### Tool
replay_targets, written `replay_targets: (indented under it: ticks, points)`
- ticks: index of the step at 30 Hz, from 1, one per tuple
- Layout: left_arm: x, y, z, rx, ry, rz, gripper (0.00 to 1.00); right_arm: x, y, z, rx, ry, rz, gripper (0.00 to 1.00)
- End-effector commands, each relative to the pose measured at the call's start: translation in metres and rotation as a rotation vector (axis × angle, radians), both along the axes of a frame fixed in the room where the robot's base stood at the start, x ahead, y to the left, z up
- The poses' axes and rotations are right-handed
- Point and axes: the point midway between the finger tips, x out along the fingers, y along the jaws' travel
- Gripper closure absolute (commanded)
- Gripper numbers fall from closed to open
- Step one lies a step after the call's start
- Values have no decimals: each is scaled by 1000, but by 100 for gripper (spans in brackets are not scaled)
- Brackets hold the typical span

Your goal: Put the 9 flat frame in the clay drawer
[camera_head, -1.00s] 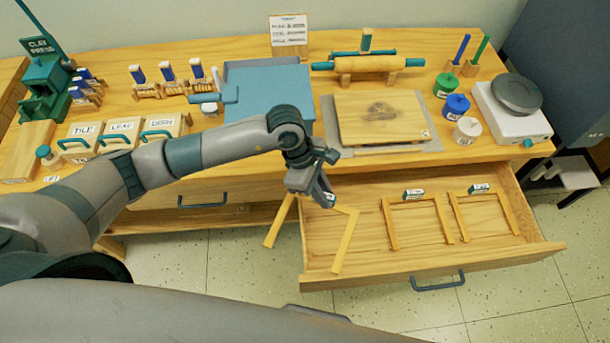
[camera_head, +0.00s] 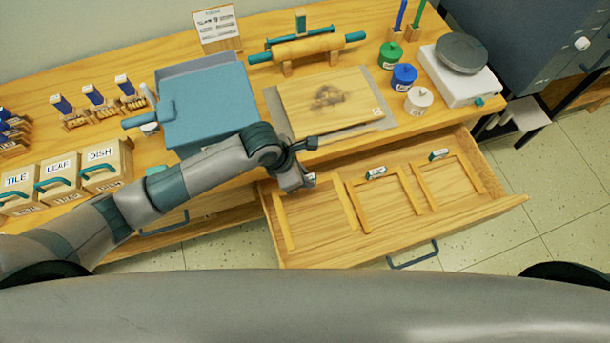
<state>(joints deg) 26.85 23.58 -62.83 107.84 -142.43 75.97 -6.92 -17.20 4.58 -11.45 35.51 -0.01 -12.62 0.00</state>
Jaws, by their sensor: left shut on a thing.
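The clay drawer (camera_head: 450,217) is pulled open below the tabletop. My left gripper (camera_head: 306,183) is shut on the back edge of a wooden flat frame (camera_head: 284,222), at the left end of the drawer. The frame's two side bars lie inside the drawer's outline, roughly in line with the drawer; I cannot tell whether it touches the drawer floor. Its number is too small to read. Two similar frames, a middle one (camera_head: 362,205) and a right one (camera_head: 428,187), lie flat in the drawer with small tags at their back edges. My right gripper is out of view.
On the tabletop stand a blue slab tray (camera_head: 215,105), a board (camera_head: 310,100), a rolling pin (camera_head: 300,47), colored jars (camera_head: 404,76) and a scale (camera_head: 470,80). Boxes marked TILE, LEAF and DISH (camera_head: 100,178) stand at the left. The drawer's front handle (camera_head: 413,258) faces clear floor.

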Motion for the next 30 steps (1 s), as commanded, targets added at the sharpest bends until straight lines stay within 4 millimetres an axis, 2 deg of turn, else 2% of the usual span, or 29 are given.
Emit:
replay_targets:
  ticks: [8,25,30]
  points:
    - [0,0,-12,0,1,-1,100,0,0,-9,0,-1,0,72]
    - [0,0,-54,-1,-1,-1,100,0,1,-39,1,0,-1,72]
    - [0,0,-61,-1,-1,-1,100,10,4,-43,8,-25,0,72]
